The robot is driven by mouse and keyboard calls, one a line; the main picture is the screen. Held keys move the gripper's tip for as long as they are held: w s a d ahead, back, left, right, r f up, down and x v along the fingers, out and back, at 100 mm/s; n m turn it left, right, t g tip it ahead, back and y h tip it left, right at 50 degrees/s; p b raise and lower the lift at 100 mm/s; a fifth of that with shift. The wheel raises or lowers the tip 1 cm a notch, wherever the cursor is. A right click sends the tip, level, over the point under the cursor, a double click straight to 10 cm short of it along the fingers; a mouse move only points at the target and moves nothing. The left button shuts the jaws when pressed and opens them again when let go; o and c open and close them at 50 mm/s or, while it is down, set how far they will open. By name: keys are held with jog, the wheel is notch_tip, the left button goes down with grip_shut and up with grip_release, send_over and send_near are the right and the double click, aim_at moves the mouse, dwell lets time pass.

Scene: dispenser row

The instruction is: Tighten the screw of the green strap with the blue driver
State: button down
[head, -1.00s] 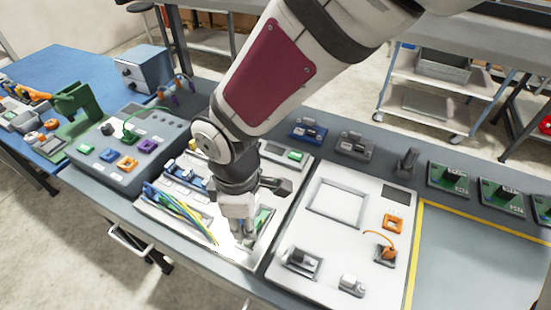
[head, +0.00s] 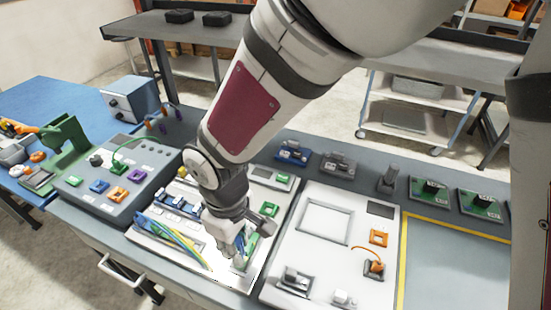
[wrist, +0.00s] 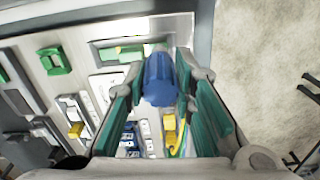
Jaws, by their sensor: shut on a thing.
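My gripper (wrist: 163,70) is shut on the blue driver, whose blue handle (wrist: 160,82) stands between the two teal finger pads in the wrist view. The driver's tip is hidden behind its handle. A green piece (wrist: 122,52), apparently the green strap, lies in a pale frame just beyond the handle and is partly covered by it. I cannot see its screw, nor tell whether the driver touches it. In the head view my gripper (head: 238,248) is low over the near right part of a white panel (head: 190,260), and the driver cannot be made out there.
Blue, yellow and green wires (head: 172,238) lie on the panel close to the left of my gripper. A grey button box (head: 115,180) stands farther left. Another white panel (head: 330,267) with an orange cable lies to the right. A yellow-edged bare area (head: 450,265) is beyond it.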

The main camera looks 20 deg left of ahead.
jog(key=shift+r, duration=0.45)
jog(key=n, duration=0.2)
jog(key=shift+w+f+n+b, duration=0.1)
jog(key=shift+w+n+b, duration=0.05)
jog(key=shift+n+b, duration=0.2)
jog(key=n, duration=0.4)
jog(key=shift+n, duration=0.25)
jog(key=n, duration=1.1)
jog(key=shift+a, duration=0.1)
jog(key=n, duration=0.6)
